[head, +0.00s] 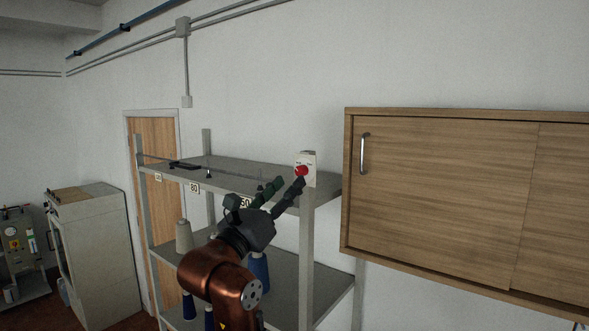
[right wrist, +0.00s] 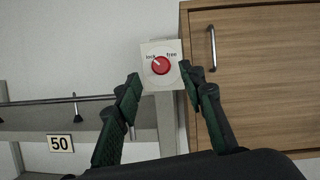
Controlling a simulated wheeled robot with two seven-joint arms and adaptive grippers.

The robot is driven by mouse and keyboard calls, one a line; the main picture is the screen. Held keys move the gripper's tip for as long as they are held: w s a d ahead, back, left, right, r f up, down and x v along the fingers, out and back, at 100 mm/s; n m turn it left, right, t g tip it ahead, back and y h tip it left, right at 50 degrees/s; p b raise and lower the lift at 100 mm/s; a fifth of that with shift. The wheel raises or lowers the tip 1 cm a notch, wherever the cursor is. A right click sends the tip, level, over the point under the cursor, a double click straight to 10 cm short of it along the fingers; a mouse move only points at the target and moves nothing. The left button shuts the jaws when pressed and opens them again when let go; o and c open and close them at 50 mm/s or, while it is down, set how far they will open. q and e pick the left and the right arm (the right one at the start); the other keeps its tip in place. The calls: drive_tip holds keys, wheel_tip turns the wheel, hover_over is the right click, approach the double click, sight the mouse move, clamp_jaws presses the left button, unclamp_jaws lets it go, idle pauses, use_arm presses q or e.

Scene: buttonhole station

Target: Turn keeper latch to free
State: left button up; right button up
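The keeper latch is a red round knob (head: 301,170) on a pale plate (head: 309,158) at the top of the shelf's front right post. In the right wrist view the knob (right wrist: 160,65) sits on its plate (right wrist: 150,48) between the words "lock" and "free". A light mark on the knob seems to point up and left, toward "lock". My right gripper (head: 289,184) is open, and its dark green fingers show in the right wrist view (right wrist: 161,76). The fingertips are spread to either side of the knob, just below it, and hold nothing. My left gripper is not in view.
A grey shelf rack (head: 240,173) carries thread cones, with a thin rod and a black piece on its top. A number plate "50" (right wrist: 60,143) hangs on it. A wooden wall cabinet (head: 440,200) with a metal handle (right wrist: 212,48) stands close to the right of the knob.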

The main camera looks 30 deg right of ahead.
sight(298, 172)
drive_tip(key=p+x, duration=0.1)
drive_tip(key=x, duration=0.3)
drive_tip(key=shift+r, duration=0.1)
drive_tip(key=shift+d, duration=0.1)
drive_tip(key=shift+c, duration=0.3)
clamp_jaws()
